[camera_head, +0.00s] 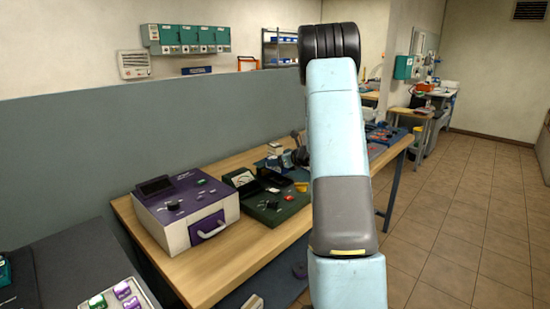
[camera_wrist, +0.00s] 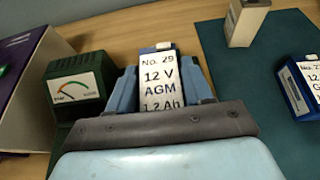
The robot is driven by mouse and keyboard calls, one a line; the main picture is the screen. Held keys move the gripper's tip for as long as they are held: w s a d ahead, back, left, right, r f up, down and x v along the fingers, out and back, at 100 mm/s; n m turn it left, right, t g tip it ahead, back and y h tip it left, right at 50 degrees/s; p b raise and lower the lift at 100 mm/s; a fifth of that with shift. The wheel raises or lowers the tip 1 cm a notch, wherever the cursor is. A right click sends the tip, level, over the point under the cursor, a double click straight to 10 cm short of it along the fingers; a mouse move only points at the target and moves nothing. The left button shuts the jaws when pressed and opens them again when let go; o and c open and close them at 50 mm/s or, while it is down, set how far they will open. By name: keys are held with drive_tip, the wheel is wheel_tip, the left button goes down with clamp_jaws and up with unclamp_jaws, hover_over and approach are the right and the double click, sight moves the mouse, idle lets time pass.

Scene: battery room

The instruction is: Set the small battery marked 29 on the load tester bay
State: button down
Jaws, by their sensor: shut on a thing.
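The small battery marked No. 29 (camera_wrist: 160,82) shows in the wrist view, its white label reading 12 V AGM 1.2 Ah. My gripper (camera_wrist: 162,80) is shut on it, one blue-grey finger on each side. The battery's lower part is hidden by my gripper body, so I cannot tell whether it touches anything below. A dark green unit with a dial meter (camera_wrist: 78,88) stands just left of my gripper; it looks like the load tester. It also shows on the bench in the head view (camera_head: 270,205). I cannot make out its bay clearly.
Another battery (camera_wrist: 300,92) with a partly cut-off label lies at the right, and a pale block (camera_wrist: 246,22) stands behind, both on or by a green mat (camera_wrist: 255,65). A purple and white unit (camera_head: 187,208) stands at the left on the wooden bench (camera_head: 230,270).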

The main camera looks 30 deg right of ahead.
sight(278, 170)
drive_tip(key=shift+d+f, duration=0.1)
drive_tip(key=shift+f, duration=1.4)
drive_tip(key=shift+s, duration=0.2)
idle(0.4)
drive_tip(key=shift+d+f, duration=0.1)
drive_tip(key=shift+f, duration=0.4)
idle(0.4)
drive_tip(key=c, duration=0.7)
unclamp_jaws()
drive_tip(key=shift+c, duration=0.2)
drive_tip(key=shift+v, duration=5.5)
